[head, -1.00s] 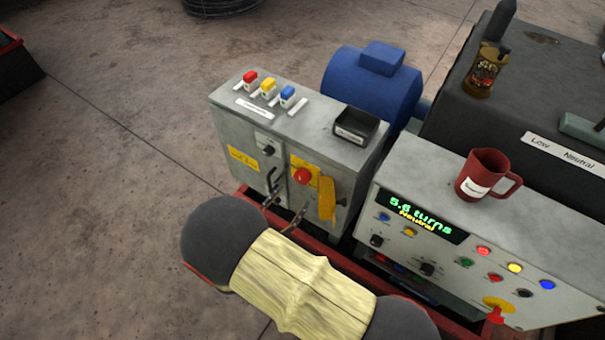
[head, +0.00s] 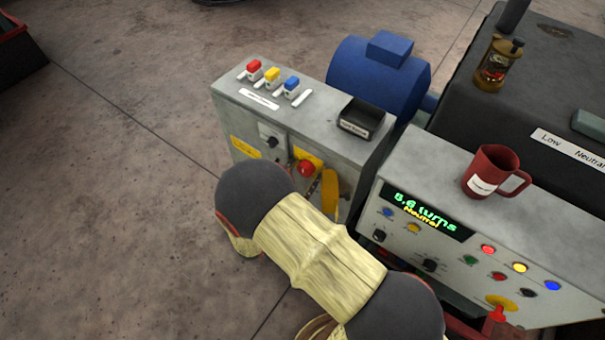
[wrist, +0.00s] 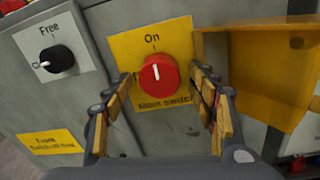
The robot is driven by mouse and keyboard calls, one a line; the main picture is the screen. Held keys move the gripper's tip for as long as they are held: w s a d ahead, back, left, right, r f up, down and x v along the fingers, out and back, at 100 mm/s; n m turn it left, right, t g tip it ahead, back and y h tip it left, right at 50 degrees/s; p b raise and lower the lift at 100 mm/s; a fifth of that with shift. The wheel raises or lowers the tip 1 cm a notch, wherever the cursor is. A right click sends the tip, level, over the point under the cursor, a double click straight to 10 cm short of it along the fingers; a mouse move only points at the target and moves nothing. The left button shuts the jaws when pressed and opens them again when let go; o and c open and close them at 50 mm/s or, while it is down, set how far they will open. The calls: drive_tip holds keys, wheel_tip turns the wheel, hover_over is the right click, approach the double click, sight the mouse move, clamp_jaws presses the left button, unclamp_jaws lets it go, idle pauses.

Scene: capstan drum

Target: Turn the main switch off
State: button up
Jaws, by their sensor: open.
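The main switch (wrist: 159,76) is a round red knob on a yellow plate (wrist: 180,36) marked "On" and "Main switch". Its white mark points up towards "On" in the wrist view. The knob also shows in the head view (head: 306,168) on the front of the grey cabinet (head: 225,115). My gripper (wrist: 162,82) is open, with one wood-faced finger on each side of the knob. I cannot tell whether either finger touches it. In the head view my arm hides the gripper and the lower cabinet front.
A yellow hinged flap (wrist: 262,75) sticks out just right of the switch. A black selector knob (wrist: 57,59) marked "Free" is at the left. A grey control console (head: 400,190) with a red mug (head: 484,172) stands at the right. Open floor lies left.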

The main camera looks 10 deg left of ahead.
drive_tip(key=shift+c, duration=0.4)
drive_tip(key=c, duration=1.1)
drive_tip(key=shift+n+p, duration=0.3)
drive_tip(key=n+p, duration=0.2)
drive_tip(key=shift+r+n, duration=0.2)
drive_tip(key=shift+n, duration=0.2)
drive_tip(key=n+p, duration=0.3)
drive_tip(key=n, duration=0.2)
drive_tip(key=shift+d+g, duration=0.1)
drive_tip(key=shift+g, duration=0.2)
drive_tip(key=n+p, duration=0.2)
drive_tip(key=n, duration=0.2)
drive_tip(key=shift+s+n+p, duration=0.1)
drive_tip(key=shift+n+p, duration=0.2)
drive_tip(key=shift+p, duration=0.05)
drive_tip(key=shift+r+n+h+p, duration=0.1)
drive_tip(key=shift+n+h+p, duration=0.2)
drive_tip(key=shift+n+p, duration=1.2)
drive_tip(key=shift+n+b, duration=0.65)
drive_tip(key=shift+n, duration=0.05)
